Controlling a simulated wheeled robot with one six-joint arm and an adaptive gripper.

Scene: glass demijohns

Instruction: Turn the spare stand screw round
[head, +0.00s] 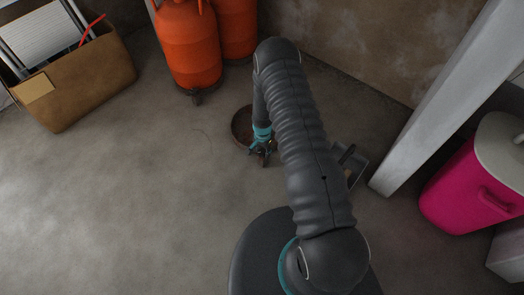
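My gripper (262,155), dark with teal parts, points down at the middle of the head view. It is beside or over the front edge of a round brown dish (237,127) on the floor. My arm hides the dish's right part. The gripper is small here, and I cannot tell whether its fingers are open or shut, or hold anything. I cannot make out the spare stand screw. A small grey metal piece (359,168) shows right of my arm, partly hidden by it.
A cardboard box (85,85) is at upper left. A pale post (440,100) and a pink cooler (470,190) with a light lid are at right. The floor at left is clear.

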